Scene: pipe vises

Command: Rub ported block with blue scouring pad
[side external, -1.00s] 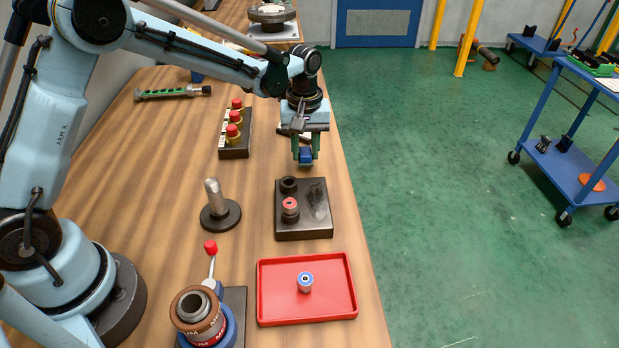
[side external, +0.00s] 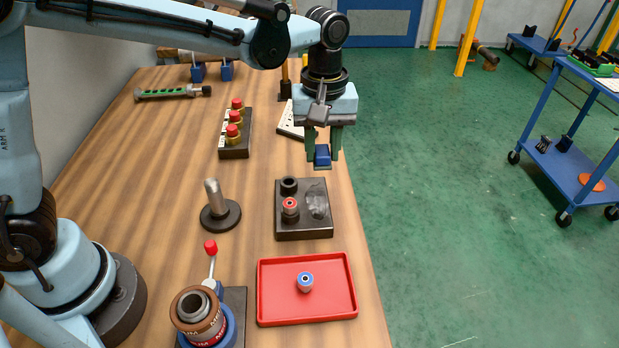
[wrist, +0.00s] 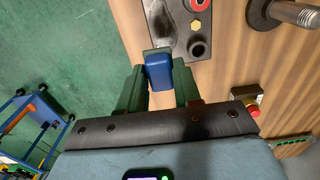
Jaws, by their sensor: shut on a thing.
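The ported block (side external: 288,231) is a dark rectangular block on the bench, with a black port, a red-ringed port and a smudged grey patch on its right side. My gripper (side external: 322,153) is shut on the blue scouring pad (side external: 322,157) between its green fingers. It holds the pad above and beyond the block's far edge, apart from it in the side view. In the wrist view the pad (wrist: 160,72) hangs between the fingers and overlaps the near end of the block (wrist: 180,46); the block's far end is cut off.
A red tray (side external: 268,317) with a blue-ringed fitting (side external: 305,282) lies nearer the camera. A metal post on a round base (side external: 219,214) stands left of the block. A dark stand with red-topped parts (side external: 234,151) is behind. The bench edge runs close along the right.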

